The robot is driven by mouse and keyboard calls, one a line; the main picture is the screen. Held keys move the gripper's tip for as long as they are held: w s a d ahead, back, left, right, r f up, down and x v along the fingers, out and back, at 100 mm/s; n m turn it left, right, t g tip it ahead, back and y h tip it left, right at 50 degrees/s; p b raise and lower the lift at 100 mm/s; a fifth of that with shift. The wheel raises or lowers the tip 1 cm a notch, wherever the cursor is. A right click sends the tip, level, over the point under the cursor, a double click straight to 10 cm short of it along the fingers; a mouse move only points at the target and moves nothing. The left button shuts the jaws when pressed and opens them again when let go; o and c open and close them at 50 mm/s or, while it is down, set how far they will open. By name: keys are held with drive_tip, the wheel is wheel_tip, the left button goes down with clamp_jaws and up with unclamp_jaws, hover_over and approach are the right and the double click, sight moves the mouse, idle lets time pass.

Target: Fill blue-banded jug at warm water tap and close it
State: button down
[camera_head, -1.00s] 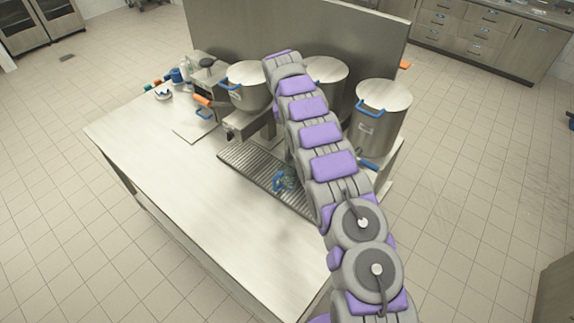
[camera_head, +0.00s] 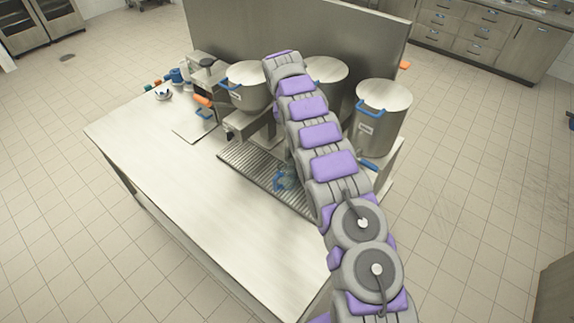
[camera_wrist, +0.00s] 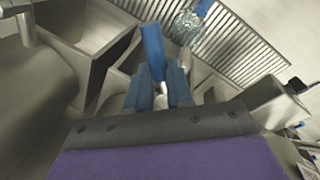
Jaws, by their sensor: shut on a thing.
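A small clear jug (camera_head: 289,181) with blue on its handle side stands on the slotted drip grate (camera_head: 240,163), partly beside my arm. In the wrist view the jug (camera_wrist: 186,27) stands on the grate at the top, apart from my gripper. My gripper (camera_wrist: 160,88) is shut on a blue tap lever (camera_wrist: 152,45), which sticks up between its fingers. In the head view my gripper is hidden behind my arm. The middle steel vessel (camera_head: 327,74) is partly covered by my arm, and its tap is hidden there. I cannot make out the water level in the jug.
More steel vessels stand left (camera_head: 247,85) and right (camera_head: 384,104), with a steel panel (camera_head: 300,35) behind them. Another blue lever (camera_head: 369,164) shows below the right vessel. Small items and a flat plate (camera_head: 193,131) sit at the table's left. The table's front (camera_head: 190,215) is clear.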

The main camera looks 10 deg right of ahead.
drive_tip(key=shift+d+r, duration=0.1)
drive_tip(key=shift+d, duration=0.05)
drive_tip(key=shift+d+r+n, duration=0.1)
drive_tip(key=shift+d+n, duration=0.25)
drive_tip(key=shift+n, duration=0.45)
drive_tip(key=shift+d+n+t+p, duration=0.3)
drive_tip(key=shift+n+p, duration=0.05)
drive_tip(key=shift+n, duration=0.55)
drive_tip(key=shift+w+d+n+p, duration=0.1)
drive_tip(key=shift+d+n+p, duration=0.15)
drive_tip(key=shift+n, duration=0.3)
drive_tip(key=shift+d+n+p, duration=0.1)
drive_tip(key=shift+n+p, duration=0.2)
drive_tip(key=shift+n, duration=0.25)
idle(1.7)
